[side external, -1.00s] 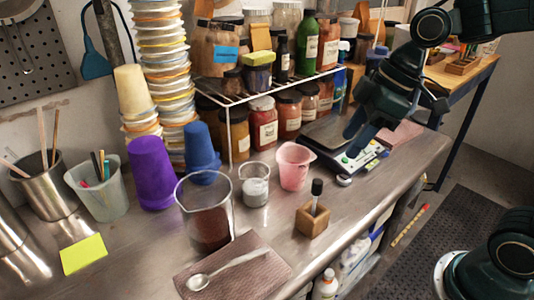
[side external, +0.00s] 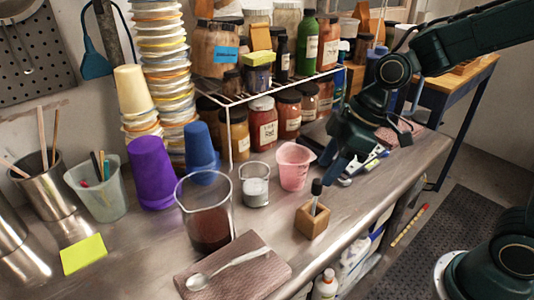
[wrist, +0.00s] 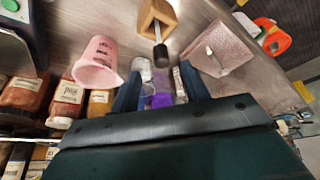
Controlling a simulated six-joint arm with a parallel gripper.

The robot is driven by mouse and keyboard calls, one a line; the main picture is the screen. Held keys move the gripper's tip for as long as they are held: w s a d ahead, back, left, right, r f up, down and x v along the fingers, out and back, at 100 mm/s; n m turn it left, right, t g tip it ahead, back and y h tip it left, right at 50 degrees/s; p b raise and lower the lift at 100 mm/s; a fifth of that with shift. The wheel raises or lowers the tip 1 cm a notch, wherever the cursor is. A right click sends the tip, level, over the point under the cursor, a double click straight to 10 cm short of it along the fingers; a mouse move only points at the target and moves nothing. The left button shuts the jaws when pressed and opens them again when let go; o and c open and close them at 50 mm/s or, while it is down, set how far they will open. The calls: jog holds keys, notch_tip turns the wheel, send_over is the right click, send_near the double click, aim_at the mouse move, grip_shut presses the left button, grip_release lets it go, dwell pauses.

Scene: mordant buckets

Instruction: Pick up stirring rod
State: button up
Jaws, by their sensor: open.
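A short rod with a black top and pale shaft (side external: 316,188) stands upright in a small wooden block (side external: 311,220) near the bench's front edge; I take it as the stirring rod. In the wrist view, the rod's black top (wrist: 161,56) points toward my gripper, with the block (wrist: 156,15) beyond it. My gripper (side external: 333,167) is open and empty, its dark blue fingers just above and to the right of the rod's top. In the wrist view, the rod lies ahead of the gap between the fingertips (wrist: 160,85).
A pink cup (side external: 294,167) and a small glass beaker (side external: 254,186) stand left of my gripper. A larger beaker with dark red contents (side external: 210,228) and a spoon (side external: 225,270) on a brown cloth (side external: 265,278) lie farther left. A wire shelf of jars (side external: 285,84) stands behind.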

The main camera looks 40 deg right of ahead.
aim_at(313, 193)
jog(key=shift+x, duration=0.8)
jog(key=shift+f, duration=0.1)
jog(key=shift+x, duration=2.5)
jog(key=shift+a, duration=0.15)
grip_shut()
